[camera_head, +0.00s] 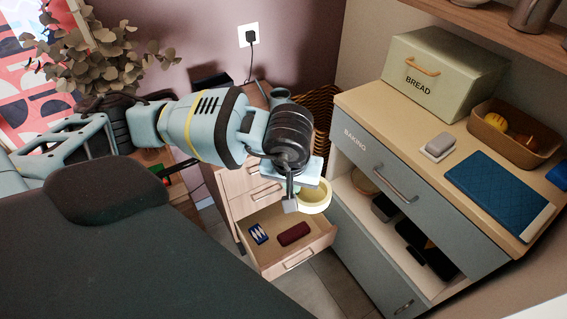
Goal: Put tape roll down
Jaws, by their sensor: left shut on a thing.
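A pale yellow tape roll (315,198) shows below the end of my left arm in the head view. My left gripper (292,202) is shut on the tape roll and holds it over an open wooden drawer (322,236). The gripper and wrist hide part of the roll. The drawer holds a dark red case (293,234) and a small blue and white item (258,233), with bare drawer floor around them. My right gripper is not in view.
A grey cabinet (372,150) with an open shelf stands to the right. On its top are a bread bin (445,75), a basket (505,135), a white-grey block (439,146) and a blue folder (498,192). A wicker basket (322,105) stands behind the drawer unit.

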